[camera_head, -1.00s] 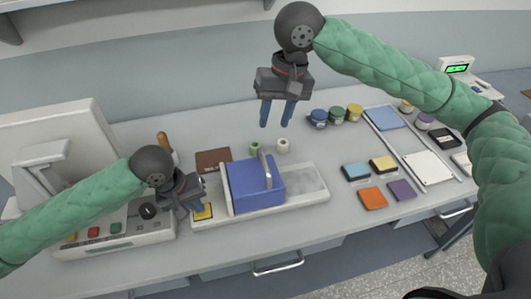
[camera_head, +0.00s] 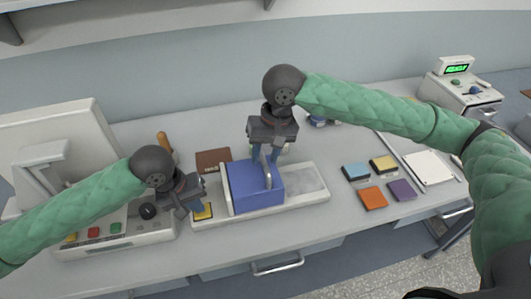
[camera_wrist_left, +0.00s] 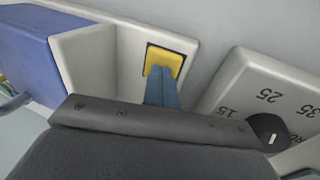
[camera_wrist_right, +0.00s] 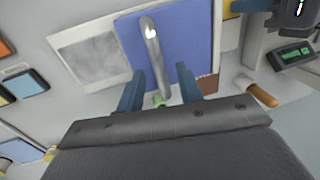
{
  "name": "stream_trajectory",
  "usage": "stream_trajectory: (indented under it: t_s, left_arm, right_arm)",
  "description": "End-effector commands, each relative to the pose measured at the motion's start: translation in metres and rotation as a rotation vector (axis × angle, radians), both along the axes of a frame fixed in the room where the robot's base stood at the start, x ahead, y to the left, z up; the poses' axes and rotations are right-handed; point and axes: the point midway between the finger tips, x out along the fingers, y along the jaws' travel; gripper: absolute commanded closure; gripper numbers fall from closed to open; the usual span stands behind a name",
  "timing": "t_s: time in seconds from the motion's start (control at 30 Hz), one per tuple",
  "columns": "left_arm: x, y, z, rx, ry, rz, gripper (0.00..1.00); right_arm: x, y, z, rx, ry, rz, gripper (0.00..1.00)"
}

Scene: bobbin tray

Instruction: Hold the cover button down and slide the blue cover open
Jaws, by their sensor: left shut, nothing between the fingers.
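The blue cover (camera_head: 250,193) sits over the left part of a pale tray (camera_head: 316,197) and has an upright metal bar handle (camera_head: 268,177). It also shows in the right wrist view (camera_wrist_right: 185,35). The yellow cover button (camera_wrist_left: 166,60) is in a dark frame at the tray's left end. My left gripper (camera_wrist_left: 162,82) is shut and empty, its fingertips on or just over the button; contact is not certain. My right gripper (camera_wrist_right: 158,78) is open above the cover, with its blue fingers on either side of the handle (camera_wrist_right: 154,55). The fingers are apart from the bar.
A machine with coloured buttons (camera_head: 105,232) and a dial stands left of the tray. A brown pad (camera_head: 211,160) lies behind the cover. Several coloured blocks (camera_head: 372,197) lie to the right. The tray's right part is uncovered, and the bench in front is clear.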

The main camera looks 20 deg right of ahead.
Motion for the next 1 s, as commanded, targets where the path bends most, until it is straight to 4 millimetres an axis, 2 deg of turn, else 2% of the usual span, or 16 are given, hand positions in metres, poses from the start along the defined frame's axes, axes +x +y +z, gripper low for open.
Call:
stream_trajectory:
  t_s: [0.27, 0.47, 0.77, 1.0]
  left_arm:
    - [0.000, 0.000, 0.000, 0.000, 0.000, 0.000, 1.00]
    - [0.000, 0.000, 0.000, 0.000, 0.000, 0.000, 1.00]
    - [0.000, 0.000, 0.000, 0.000, 0.000, 0.000, 1.00]
    - [0.000, 0.000, 0.000, 0.000, 0.000, 0.000, 1.00]
  right_arm:
    - [0.000, 0.000, -0.002, 0.000, 0.000, 0.000, 0.64]
    - [0.000, 0.000, -0.002, 0.000, 0.001, 0.000, 1.00]
    - [0.000, -0.004, -0.002, 0.000, 0.001, -0.001, 1.00]
    - [0.000, -0.031, -0.002, -0.001, 0.003, -0.005, 1.00]
